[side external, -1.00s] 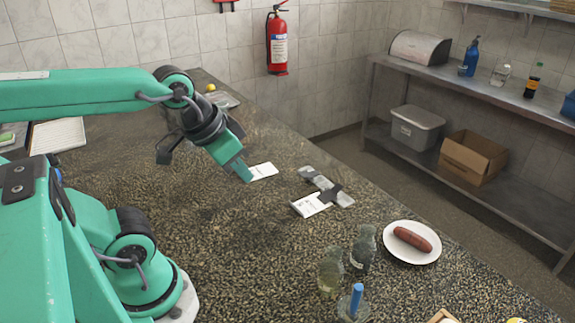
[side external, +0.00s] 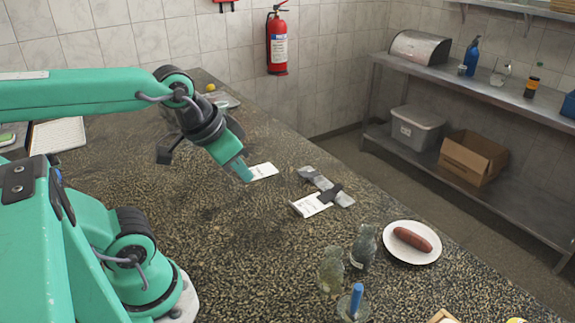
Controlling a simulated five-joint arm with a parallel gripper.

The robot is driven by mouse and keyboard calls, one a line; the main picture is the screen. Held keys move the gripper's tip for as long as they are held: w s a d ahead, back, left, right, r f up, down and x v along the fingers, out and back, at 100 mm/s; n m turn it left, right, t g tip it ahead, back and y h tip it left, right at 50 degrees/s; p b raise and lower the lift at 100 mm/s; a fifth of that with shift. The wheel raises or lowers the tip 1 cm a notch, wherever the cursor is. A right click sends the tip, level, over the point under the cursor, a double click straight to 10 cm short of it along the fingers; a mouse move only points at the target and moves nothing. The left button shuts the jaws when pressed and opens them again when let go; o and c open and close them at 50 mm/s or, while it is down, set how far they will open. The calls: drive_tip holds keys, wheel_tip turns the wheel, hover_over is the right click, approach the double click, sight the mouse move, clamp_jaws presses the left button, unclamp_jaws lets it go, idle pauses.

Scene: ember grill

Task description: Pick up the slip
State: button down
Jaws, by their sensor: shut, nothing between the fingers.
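A small white slip (side external: 263,171) lies flat on the dark speckled counter (side external: 215,240). My gripper (side external: 246,176) points down at the slip's left end, and its fingertips overlap that end in the picture. I cannot tell whether they touch it. The gripper is shut with nothing between its fingers. A second white slip with printed marks (side external: 309,204) lies to the right, beside a dark clip-like piece and a grey packet (side external: 322,182).
A white plate (side external: 389,256) with a sausage (side external: 412,239) stands near the counter's right edge. Two glass shakers (side external: 363,246) (side external: 331,271) and a jar with a blue stick (side external: 356,301) stand at the front. The counter left of these is clear.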

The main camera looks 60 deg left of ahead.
drive_tip(key=c, duration=1.9)
unclamp_jaws()
drive_tip(key=shift+c, duration=0.2)
drive_tip(key=w+a+f+n+g+y, duration=0.15)
drive_tip(key=w+a+f+n, duration=0.25)
drive_tip(key=w+a+n, duration=0.65)
drive_tip(key=w+a+f+n, duration=0.1)
drive_tip(key=a+f+n, duration=0.2)
drive_tip(key=a+f, duration=0.3)
drive_tip(key=w+a+f+n+g, duration=0.1)
drive_tip(key=a+f+n, duration=0.3)
drive_tip(key=a, duration=1)
wheel_tip(320, 180, down, 3)
drive_tip(key=shift+w+r+y, duration=0.1)
drive_tip(key=shift+w+y, duration=0.05)
drive_tip(key=shift+y, duration=0.3)
